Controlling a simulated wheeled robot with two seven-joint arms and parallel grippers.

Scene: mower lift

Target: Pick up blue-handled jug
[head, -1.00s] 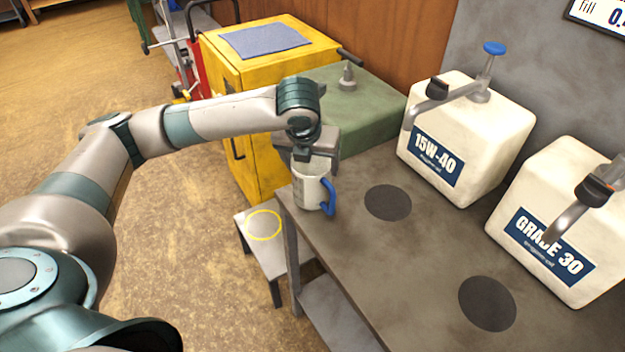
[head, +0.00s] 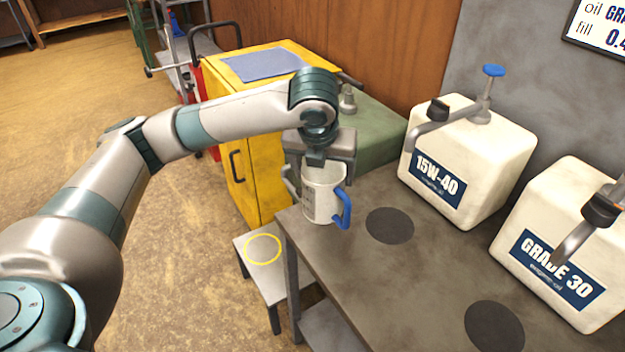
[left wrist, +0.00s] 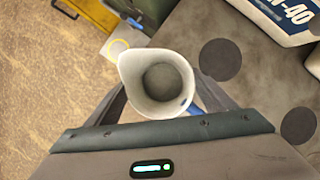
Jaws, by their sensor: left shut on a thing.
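The blue-handled jug (head: 322,192) is a white, upright jug with a blue handle on its right, at the near left corner of the grey bench. My left gripper (head: 320,172) comes down from above and is shut on the jug, with a finger on either side of its body. In the left wrist view the jug (left wrist: 156,80) is seen from above, with its open mouth and spout between the fingers; its inside looks empty. Whether its base touches the bench is hard to tell. My right gripper is not in view.
On the bench (head: 400,270) stand a 15W-40 container (head: 465,160) and a GRADE 30 container (head: 560,240) with pump spouts. Dark round pads (head: 390,225) lie before them. A low stool (head: 262,262) with a yellow ring stands left of the bench. A yellow cabinet (head: 245,130) stands behind.

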